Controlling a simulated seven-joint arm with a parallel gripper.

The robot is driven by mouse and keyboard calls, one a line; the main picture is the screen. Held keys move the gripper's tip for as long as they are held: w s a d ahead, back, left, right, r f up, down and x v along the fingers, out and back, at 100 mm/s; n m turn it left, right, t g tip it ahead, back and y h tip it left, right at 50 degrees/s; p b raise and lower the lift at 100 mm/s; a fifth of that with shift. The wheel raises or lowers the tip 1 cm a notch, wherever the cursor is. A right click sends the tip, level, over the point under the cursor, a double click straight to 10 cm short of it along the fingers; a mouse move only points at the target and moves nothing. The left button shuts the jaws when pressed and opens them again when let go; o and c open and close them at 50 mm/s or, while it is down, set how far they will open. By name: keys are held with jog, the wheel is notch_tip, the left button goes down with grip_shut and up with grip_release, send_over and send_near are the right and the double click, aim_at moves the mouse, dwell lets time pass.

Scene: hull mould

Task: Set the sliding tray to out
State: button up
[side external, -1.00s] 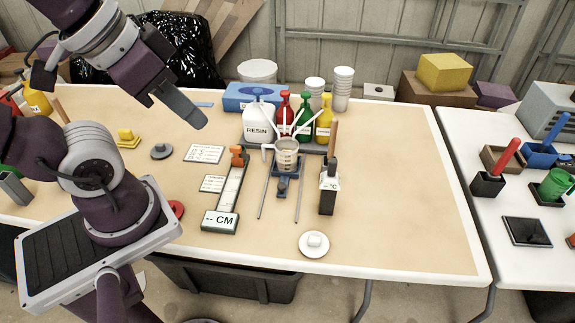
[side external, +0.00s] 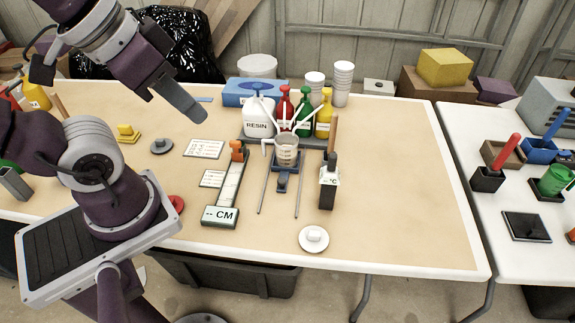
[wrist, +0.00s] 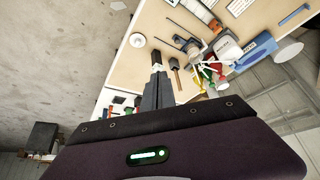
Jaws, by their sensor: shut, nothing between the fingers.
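The sliding tray is a small blue carriage (side external: 283,183) at the back end of two thin grey rails, close to the bottles. The rails (side external: 297,197) run toward the front of the table and are bare in front of it. A clear measuring cup (side external: 287,147) with a whitish look stands on the tray and hides part of it. My gripper (side external: 197,116) is shut and empty, held above the table to the left of the tray and apart from it. Its closed fingers also show in the wrist view (wrist: 157,72).
A resin jug (side external: 258,118) and red, green and yellow bottles (side external: 304,115) stand behind the tray. A long scale (side external: 221,216) marked CM lies to its left. A dark upright °C device (side external: 328,190) stands to its right. The table's right side is clear.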

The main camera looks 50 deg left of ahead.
jog(key=o, duration=0.4)
jog(key=shift+w+r, duration=0.1)
jog(key=shift+w, duration=0.15)
jog(key=shift+c, duration=0.2)
jog(key=o, duration=0.5)
jog(key=w, duration=0.2)
jog(key=w+g, duration=0.1)
jog(key=w, duration=0.1)
jog(key=w+g, duration=0.1)
jog(key=w, duration=0.1)
jog(key=shift+w+a+r, duration=0.2)
jog(key=shift+w+a, duration=0.05)
jog(key=shift+a, duration=0.15)
jog(key=g, duration=0.5)
send_over(282, 180)
jog(key=w+d, duration=0.1)
jog(key=d, duration=0.2)
notch_tip(282, 180, down, 14)
jog(key=a+f+g, duration=0.1)
jog(key=f, duration=0.6)
jog(key=a+f+g, duration=0.1)
jog(key=f, duration=0.7)
jog(key=a+f+g, duration=0.1)
jog(key=f, duration=0.6)
jog(key=shift+s+f, duration=0.2)
jog(key=shift+f, duration=0.2)
jog(key=shift+c, duration=0.3)
grip_shut()
